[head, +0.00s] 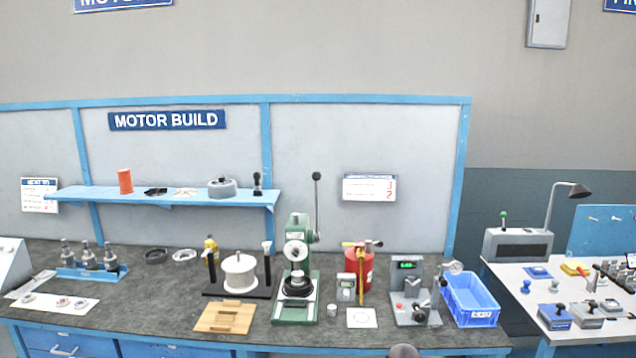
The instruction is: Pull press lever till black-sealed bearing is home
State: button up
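The green arbor press (299,252) stands on the bench at the middle of the head view. Its press lever (317,205) points straight up, with a dark knob at the top. A dark round piece (297,284) sits on the press's base, under its ram; I cannot tell whether a bearing is in it. Several small ring-shaped parts (62,302) lie on a white card at the left front of the bench. They are too small to tell which has black seals.
A wooden block (225,317) and a spool stand (240,272) are left of the press. A red canister (360,268), a grey gauge fixture (411,290) and a blue bin (470,298) are to its right. A blue shelf (160,197) hangs behind.

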aim_at(316, 176)
jog(key=z, duration=0.2)
jog(key=i, duration=1.2)
jog(key=u, duration=0.2)
